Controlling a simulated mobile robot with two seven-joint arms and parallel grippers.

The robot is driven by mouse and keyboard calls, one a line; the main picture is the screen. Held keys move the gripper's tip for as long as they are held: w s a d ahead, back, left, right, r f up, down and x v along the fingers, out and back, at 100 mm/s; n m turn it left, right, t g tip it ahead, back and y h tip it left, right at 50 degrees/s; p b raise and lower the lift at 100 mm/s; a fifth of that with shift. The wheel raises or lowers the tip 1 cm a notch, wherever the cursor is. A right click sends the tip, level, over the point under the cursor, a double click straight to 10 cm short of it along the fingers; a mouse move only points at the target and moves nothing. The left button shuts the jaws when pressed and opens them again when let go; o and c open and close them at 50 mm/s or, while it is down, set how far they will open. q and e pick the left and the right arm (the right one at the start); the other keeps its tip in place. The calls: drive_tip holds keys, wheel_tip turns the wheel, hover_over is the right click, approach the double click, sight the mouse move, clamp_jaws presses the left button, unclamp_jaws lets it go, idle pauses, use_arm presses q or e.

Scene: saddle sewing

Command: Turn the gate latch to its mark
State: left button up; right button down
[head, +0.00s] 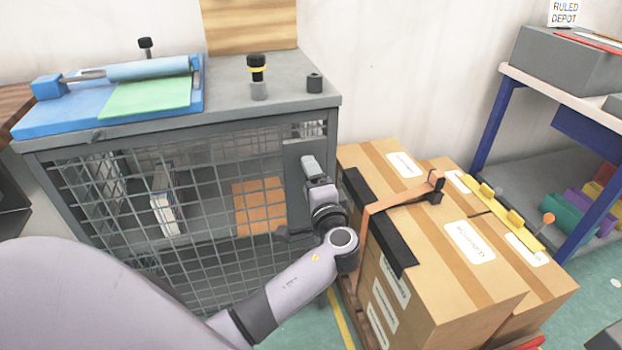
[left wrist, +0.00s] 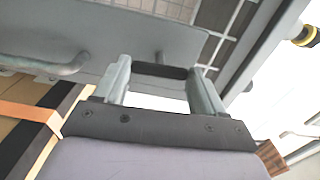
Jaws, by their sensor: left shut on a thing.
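The grey mesh cage (head: 170,270) stands at the left with its gate facing me. The latch plate (head: 303,155) is at the gate's upper right edge; it is a smooth grey plate in the left wrist view (left wrist: 110,35). My left gripper (head: 309,168) is at this plate. In the left wrist view its two fingers (left wrist: 160,80) stand apart on either side of a dark bar (left wrist: 160,72), which seems to be the latch lever. The gripper hides most of the latch in the head view. I cannot make out the mark. My right gripper is not in view.
A dark handle (head: 292,234) sticks out below the gripper. Strapped cardboard boxes (head: 455,255) on a pallet stand close to the right of my arm. A blue-framed shelf (head: 500,110) stands further right. The cage top (head: 225,100) holds a blue clipboard-like board (head: 60,118) and knobs.

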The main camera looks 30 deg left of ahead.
use_arm(q)
drive_tip(key=shift+r, duration=0.1)
drive_tip(key=o, duration=1)
drive_tip(key=shift+o, duration=0.2)
drive_tip(key=v, duration=0.7)
